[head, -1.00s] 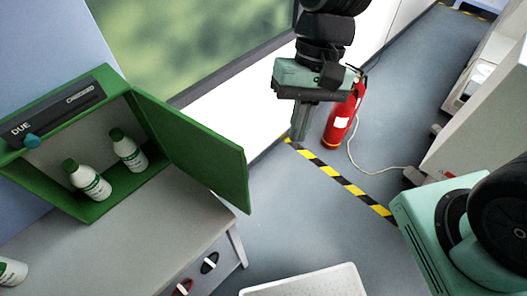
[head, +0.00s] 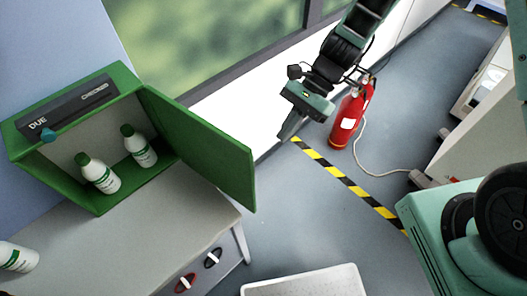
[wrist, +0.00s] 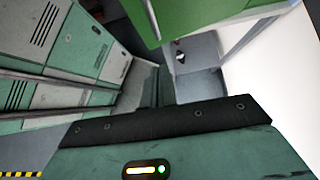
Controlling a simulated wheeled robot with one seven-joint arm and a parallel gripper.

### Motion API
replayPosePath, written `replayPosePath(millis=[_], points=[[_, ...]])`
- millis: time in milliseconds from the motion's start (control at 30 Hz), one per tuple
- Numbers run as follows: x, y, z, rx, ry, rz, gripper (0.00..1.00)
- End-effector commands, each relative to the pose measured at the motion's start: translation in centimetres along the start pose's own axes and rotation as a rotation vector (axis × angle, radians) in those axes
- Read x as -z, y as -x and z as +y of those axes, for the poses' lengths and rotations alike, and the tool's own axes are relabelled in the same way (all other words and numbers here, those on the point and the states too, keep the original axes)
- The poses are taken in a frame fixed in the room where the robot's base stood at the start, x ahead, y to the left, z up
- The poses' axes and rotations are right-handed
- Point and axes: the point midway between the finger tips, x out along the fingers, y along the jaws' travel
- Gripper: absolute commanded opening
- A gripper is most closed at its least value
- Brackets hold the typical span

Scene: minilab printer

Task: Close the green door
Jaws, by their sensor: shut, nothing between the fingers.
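The green door (head: 203,150) belongs to a green cabinet (head: 122,75) on a grey counter. The door stands wide open, swung out to the right of the cabinet. Two white bottles with green caps, one to the left (head: 100,174) and one to the right (head: 139,146), stand inside the open cabinet. My gripper (head: 285,135) is shut and empty in the air, to the right of the door and apart from it. In the wrist view the green door (wrist: 195,15) shows at the top, beyond the fingers (wrist: 158,88).
A red fire extinguisher (head: 346,122) stands on the floor just right of my gripper. A white tray (head: 305,282) is at the bottom. Yellow-black tape (head: 350,185) crosses the open floor.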

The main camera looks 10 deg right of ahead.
Motion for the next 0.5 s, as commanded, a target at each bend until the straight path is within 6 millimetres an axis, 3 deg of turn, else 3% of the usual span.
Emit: replayPosePath(millis=[233,500], points=[[-0.2,-5.0,0.2,-0.006,0.0,-0.004,0.0],[-2.6,-7.2,0.1,-0.002,0.002,-0.001,0.0]])
